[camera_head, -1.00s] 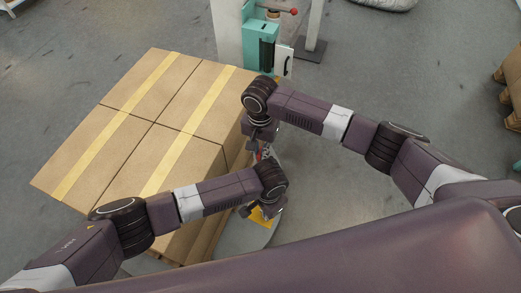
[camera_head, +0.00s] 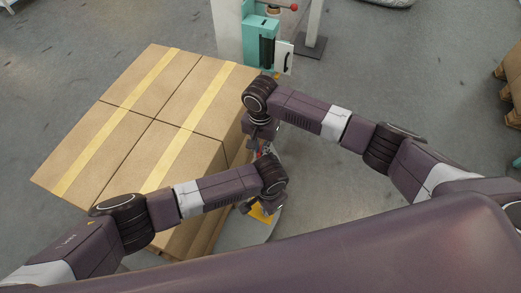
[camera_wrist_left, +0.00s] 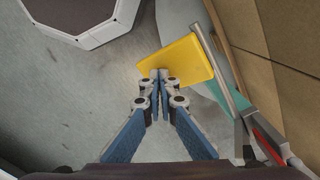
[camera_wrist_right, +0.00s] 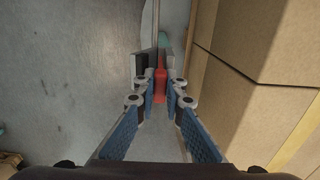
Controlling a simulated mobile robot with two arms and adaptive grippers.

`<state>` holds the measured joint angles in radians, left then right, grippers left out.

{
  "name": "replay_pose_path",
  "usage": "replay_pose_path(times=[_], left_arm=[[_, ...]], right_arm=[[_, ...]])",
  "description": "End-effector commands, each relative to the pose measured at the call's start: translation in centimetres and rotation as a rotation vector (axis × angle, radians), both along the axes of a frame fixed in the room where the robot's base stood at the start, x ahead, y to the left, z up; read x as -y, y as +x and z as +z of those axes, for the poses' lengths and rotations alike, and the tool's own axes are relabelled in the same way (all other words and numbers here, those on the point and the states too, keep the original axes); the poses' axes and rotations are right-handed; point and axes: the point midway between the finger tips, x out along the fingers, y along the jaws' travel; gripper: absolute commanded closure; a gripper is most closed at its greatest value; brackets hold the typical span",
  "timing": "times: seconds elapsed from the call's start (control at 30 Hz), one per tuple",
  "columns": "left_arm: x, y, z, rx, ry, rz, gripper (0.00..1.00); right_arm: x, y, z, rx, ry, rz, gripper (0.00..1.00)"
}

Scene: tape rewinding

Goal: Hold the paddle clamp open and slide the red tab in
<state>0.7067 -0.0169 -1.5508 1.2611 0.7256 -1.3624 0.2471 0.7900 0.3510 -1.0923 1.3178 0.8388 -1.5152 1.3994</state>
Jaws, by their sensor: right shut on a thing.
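The yellow paddle (camera_wrist_left: 182,62) of the clamp lies ahead of my left gripper (camera_wrist_left: 158,76). That gripper's fingers are together, their tips at the paddle's lower left edge. The paddle also shows partly in the head view (camera_head: 262,214), below my left wrist. My right gripper (camera_wrist_right: 160,73) is shut on the red tab (camera_wrist_right: 160,86), which stands upright between its fingers. In the head view my right gripper is above the left one, mostly hidden by its wrist. The clamp's jaw and the gap in it cannot be made out.
Taped cardboard boxes (camera_head: 150,112) stand close on the left of both grippers. A teal machine carriage (camera_head: 262,38) with a red knob stands behind at the top. Grey floor (camera_head: 400,85) is open to the right.

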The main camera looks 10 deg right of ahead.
Motion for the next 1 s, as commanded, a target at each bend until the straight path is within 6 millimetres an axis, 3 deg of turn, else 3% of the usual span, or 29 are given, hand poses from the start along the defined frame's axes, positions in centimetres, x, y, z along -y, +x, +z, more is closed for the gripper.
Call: replay_pose_path(times=[0.6,0.63,0.8,1.0], left_arm=[[-0.22,0.08,-0.14,0.001,0.005,0.001,1.0],[-0.22,0.08,-0.13,0.001,0.005,0.001,1.0],[-0.21,0.08,-0.14,0.001,0.004,0.001,1.0],[-0.19,0.07,-0.12,0.001,0.004,0.001,1.0]], right_arm=[[-0.02,0.02,-0.89,0.001,0.001,-0.001,1.0],[-0.03,0.03,-0.84,0.001,0.001,-0.001,0.87],[-0.02,0.02,-0.85,0.001,0.001,-0.001,0.7],[0.01,-0.01,-0.87,0.0,0.0,-0.001,0.7]])
